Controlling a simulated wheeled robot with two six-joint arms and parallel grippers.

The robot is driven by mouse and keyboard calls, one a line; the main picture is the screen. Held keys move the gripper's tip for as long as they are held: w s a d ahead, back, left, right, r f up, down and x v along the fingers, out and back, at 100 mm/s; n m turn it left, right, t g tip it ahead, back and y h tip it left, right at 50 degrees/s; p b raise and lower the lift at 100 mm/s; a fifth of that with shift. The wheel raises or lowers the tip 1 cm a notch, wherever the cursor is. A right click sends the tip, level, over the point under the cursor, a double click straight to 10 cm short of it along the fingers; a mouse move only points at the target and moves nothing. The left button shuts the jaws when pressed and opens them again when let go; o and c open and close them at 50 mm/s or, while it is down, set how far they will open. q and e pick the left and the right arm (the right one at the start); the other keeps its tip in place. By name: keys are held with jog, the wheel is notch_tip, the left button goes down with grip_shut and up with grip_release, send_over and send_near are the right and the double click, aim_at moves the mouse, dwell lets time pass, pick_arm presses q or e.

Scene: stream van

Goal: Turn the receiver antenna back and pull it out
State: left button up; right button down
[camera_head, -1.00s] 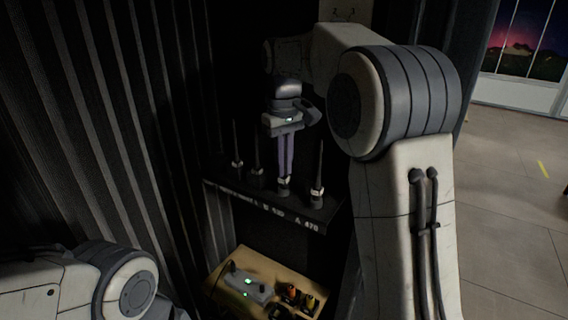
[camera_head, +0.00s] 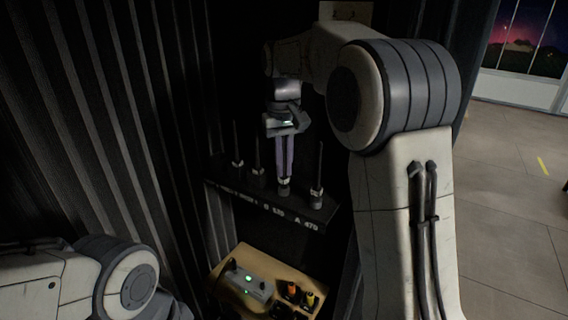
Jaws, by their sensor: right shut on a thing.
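Several black antennas with pale base collars stand upright in a row on a dark shelf (camera_head: 232,198) with white lettering on its front edge. My right gripper (camera_head: 285,180) points down from above, with its two long fingers closed around the third antenna from the left, low near its base (camera_head: 284,191). The fingers hide most of that antenna. The far-left antenna (camera_head: 237,145), its neighbour (camera_head: 257,158) and the far-right antenna (camera_head: 319,172) stand free. Only my left arm shows at the lower left; its gripper is out of view.
A tan board (camera_head: 228,262) below the shelf carries a grey box (camera_head: 249,283) with a green light and several small orange and yellow items (camera_head: 301,296). Dark ribbed wall (camera_head: 100,130) closes the left side. Open tiled floor (camera_head: 510,200) lies at the right.

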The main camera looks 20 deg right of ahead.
jog(key=shift+m+p, duration=0.5)
jog(key=shift+m, duration=1.1)
jog(key=shift+p, duration=0.35)
jog(key=shift+m, duration=0.6)
jog(key=shift+m+p, duration=0.55)
jog(key=shift+m, duration=0.25)
jog(key=shift+r, duration=0.15)
